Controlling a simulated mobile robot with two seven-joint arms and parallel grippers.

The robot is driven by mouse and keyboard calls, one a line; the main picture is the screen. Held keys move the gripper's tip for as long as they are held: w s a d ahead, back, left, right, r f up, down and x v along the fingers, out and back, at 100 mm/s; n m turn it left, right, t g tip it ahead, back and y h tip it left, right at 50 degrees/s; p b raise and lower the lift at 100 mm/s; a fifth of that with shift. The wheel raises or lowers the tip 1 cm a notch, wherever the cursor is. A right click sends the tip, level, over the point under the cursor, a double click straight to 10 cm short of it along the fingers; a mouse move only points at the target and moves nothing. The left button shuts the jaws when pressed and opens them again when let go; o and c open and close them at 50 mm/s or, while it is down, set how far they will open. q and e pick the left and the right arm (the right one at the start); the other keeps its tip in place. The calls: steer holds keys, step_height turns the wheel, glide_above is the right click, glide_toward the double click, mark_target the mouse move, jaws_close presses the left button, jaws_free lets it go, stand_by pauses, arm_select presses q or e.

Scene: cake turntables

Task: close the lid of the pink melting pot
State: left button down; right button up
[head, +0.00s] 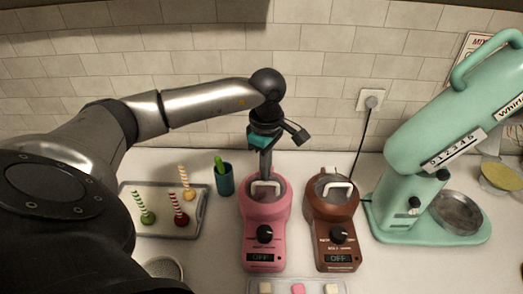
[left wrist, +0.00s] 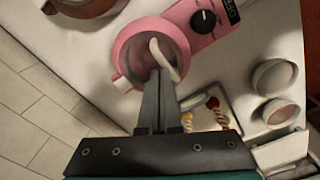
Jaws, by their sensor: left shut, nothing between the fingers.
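The pink melting pot (head: 265,228) stands on the counter in the middle of the head view. Its round see-through lid, with a white handle (head: 266,186), appears to lie flat on the pot's opening. In the left wrist view the pink pot (left wrist: 205,37) and its white lid handle (left wrist: 163,58) show just beyond my fingers. My left gripper (head: 264,174) is shut and empty, pointing down over the back of the lid, close to the handle; it also shows in the left wrist view (left wrist: 160,80). I cannot tell whether the fingertips touch the lid. My right gripper is not in view.
A brown melting pot (head: 334,228) stands close on the right, with a mint stand mixer (head: 402,185) beyond it. On the left are a teal cup (head: 225,182) and a tray (head: 199,217) with striped cake sticks. A tray of small blocks (head: 281,290) lies in front. The tiled wall is behind.

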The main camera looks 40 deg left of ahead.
arm_select(q)
step_height(320, 180, up, 6)
steer(key=p, duration=0.3)
steer(key=shift+f, duration=0.1)
stand_by(0.3)
steer(key=shift+s+d+f, duration=0.1)
